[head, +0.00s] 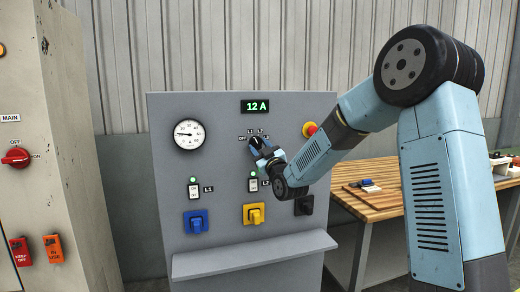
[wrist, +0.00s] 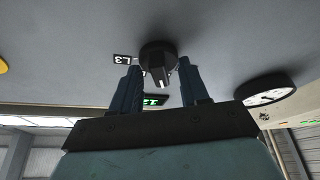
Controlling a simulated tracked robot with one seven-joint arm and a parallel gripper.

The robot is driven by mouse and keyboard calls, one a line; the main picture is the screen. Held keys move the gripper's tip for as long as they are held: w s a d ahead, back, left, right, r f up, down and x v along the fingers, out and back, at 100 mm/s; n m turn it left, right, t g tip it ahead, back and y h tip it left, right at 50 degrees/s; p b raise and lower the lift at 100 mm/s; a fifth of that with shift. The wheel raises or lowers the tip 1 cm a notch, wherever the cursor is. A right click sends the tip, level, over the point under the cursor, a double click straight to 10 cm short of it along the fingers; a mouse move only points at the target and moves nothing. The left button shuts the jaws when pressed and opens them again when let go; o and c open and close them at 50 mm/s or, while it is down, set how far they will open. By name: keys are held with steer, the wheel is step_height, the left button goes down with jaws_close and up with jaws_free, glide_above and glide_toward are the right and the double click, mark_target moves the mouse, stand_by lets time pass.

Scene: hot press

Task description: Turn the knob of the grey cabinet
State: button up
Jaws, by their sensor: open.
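The grey cabinet (head: 222,135) has a sloping grey panel front. Its black knob (wrist: 157,55) shows in the wrist view, with a round base and a bar grip bearing a white mark. My gripper (wrist: 160,78) is open, one finger on each side of the bar grip. The bar sits nearer the right finger, and I cannot tell whether either finger touches it. In the head view my gripper (head: 262,148) covers most of the knob. An "OFF" mark and other dial marks show around it.
A round gauge (head: 189,134), green "12 A" display (head: 255,106) and red button (head: 310,128) are on the panel. Blue (head: 195,221) and yellow (head: 253,213) sockets sit lower. A beige cabinet (head: 60,130) with a red switch (head: 16,157) stands left. A wooden table (head: 390,195) stands right.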

steer(key=shift+c, duration=0.2)
jaws_close()
steer(key=shift+m, duration=0.5)
steer(key=m+h, duration=0.1)
steer(key=m, duration=0.1)
steer(key=m+t+h, duration=0.1)
steer(key=m, duration=0.1)
steer(key=m+h, duration=0.1)
steer(key=m, duration=0.1)
steer(key=shift+s+a+m+t, duration=0.1)
steer(key=shift+a+m+t, duration=0.2)
steer(key=shift+t, duration=0.1)
steer(key=shift+m+h, duration=1)
steer(key=shift+m, duration=0.7)
steer(key=shift+m+h, duration=1)
steer(key=shift+m, duration=0.7)
steer(key=shift+o, duration=0.2)
jaws_free()
